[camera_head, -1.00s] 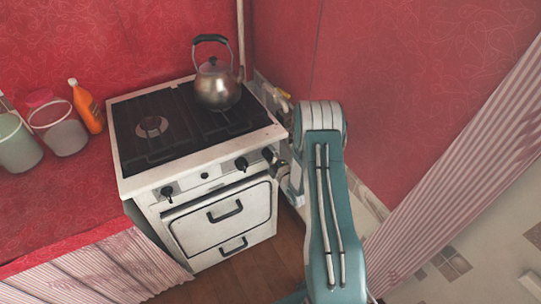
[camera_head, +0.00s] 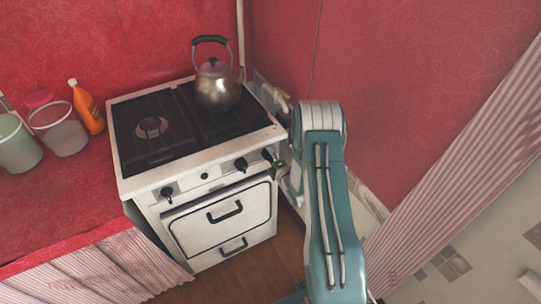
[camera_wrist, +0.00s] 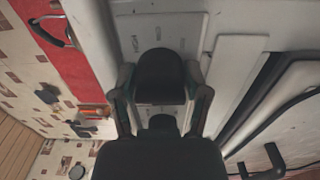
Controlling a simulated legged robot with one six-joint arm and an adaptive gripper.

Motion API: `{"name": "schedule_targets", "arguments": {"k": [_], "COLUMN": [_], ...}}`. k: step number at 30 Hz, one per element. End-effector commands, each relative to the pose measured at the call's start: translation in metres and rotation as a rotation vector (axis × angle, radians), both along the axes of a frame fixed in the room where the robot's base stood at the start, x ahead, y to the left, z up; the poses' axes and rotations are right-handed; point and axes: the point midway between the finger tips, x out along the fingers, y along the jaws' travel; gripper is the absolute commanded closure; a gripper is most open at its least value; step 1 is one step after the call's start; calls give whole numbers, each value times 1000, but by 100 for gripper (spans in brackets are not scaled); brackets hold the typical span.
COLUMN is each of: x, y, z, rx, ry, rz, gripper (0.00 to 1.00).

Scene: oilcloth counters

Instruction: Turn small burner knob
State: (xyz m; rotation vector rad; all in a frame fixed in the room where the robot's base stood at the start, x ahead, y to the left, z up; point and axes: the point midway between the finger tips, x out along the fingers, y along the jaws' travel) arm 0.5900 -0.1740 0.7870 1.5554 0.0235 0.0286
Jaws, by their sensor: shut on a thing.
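The white stove (camera_head: 150,183) has a front panel with black knobs. One knob (camera_head: 167,193) is at the left, a small one (camera_head: 205,176) near the middle, and another (camera_head: 241,164) to the right. My gripper (camera_wrist: 159,82) is at the panel's right end, mostly hidden behind my arm in the head view. In the wrist view its two fingers are closed on either side of a black knob (camera_wrist: 160,70), against the pale panel. The held knob's turn angle cannot be told.
A metal kettle (camera_head: 217,88) stands on the back right of the hob. The oven door handle (camera_head: 225,212) juts out below the knobs. A red wall (camera_head: 400,70) is close on the right. An orange bottle (camera_head: 87,107) and tubs stand on the left counter.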

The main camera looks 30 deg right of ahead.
Motion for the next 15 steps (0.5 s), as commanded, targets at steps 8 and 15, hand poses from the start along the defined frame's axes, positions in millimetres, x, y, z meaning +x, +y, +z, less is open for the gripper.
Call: {"name": "schedule_targets", "arguments": {"k": [8, 15], "x": [0, -1], "y": [2, 1], "z": [-3, -1], "rx": [2, 1], "ry": [8, 3], "rz": [5, 2], "gripper": [5, 5]}}
